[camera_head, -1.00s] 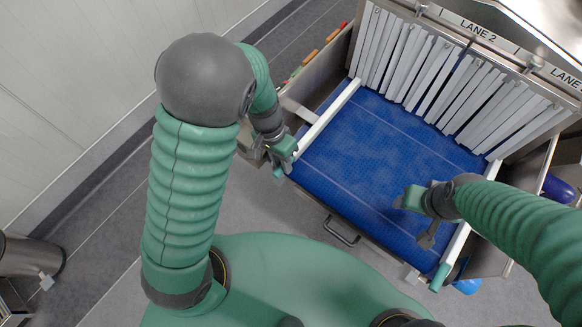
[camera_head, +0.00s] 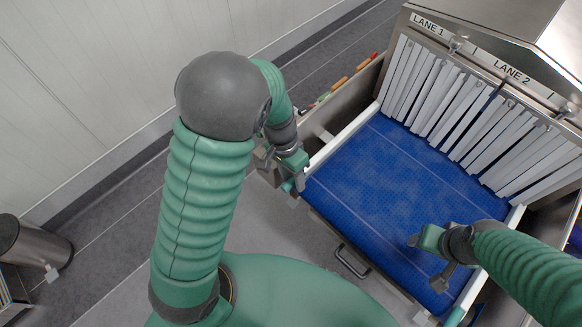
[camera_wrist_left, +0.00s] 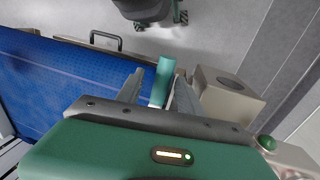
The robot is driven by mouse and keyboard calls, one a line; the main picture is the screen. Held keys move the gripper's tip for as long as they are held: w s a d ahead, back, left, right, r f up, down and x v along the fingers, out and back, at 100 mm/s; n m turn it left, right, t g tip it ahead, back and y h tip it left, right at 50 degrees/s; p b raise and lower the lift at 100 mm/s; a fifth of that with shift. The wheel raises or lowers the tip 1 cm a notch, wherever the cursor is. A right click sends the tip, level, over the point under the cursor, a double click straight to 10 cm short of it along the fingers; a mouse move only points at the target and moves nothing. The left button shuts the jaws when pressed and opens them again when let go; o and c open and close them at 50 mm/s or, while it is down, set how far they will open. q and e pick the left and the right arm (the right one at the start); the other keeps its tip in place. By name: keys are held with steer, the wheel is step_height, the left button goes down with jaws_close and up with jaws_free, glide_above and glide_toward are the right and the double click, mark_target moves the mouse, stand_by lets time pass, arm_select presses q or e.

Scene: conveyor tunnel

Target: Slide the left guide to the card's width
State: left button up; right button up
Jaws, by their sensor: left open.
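The left guide (camera_head: 345,137) is a white rail along the left side of the blue belt (camera_head: 385,190). Its teal end handle (camera_wrist_left: 164,72) shows in the left wrist view. My left gripper (camera_head: 294,178) is at the guide's near end. In the left wrist view its two grey fingers (camera_wrist_left: 158,92) are spread, with the handle between them and a gap at least on the left side. My right gripper (camera_head: 428,262) hangs over the belt's right part, and its finger opening is unclear. No card can be made out.
White curtain strips (camera_head: 480,115) hang at the belt's far end under lane labels. A right guide (camera_head: 475,290) runs along the right side, partly behind my right arm. A drawer-like handle (camera_head: 350,262) sticks out at the front. A metal bin (camera_head: 30,245) stands far left.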

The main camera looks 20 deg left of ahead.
arm_select(q)
steer(key=w+a+r+b, duration=0.1)
steer(key=a+r, duration=0.2)
steer(key=r, duration=1.3)
steer(key=shift+b, duration=0.35)
steer(key=shift+r, duration=0.1)
steer(key=s+d+t+y+p, duration=0.2)
steer(key=s+d+y+p, duration=0.15)
steer(key=d+p, duration=0.3)
steer(key=shift+y, duration=0.25)
steer(key=p+x, duration=0.1)
steer(key=x, duration=1.5)
steer(key=shift+w+a+f, duration=0.2)
steer(key=shift+f, duration=0.2)
steer(key=shift+d, duration=0.15)
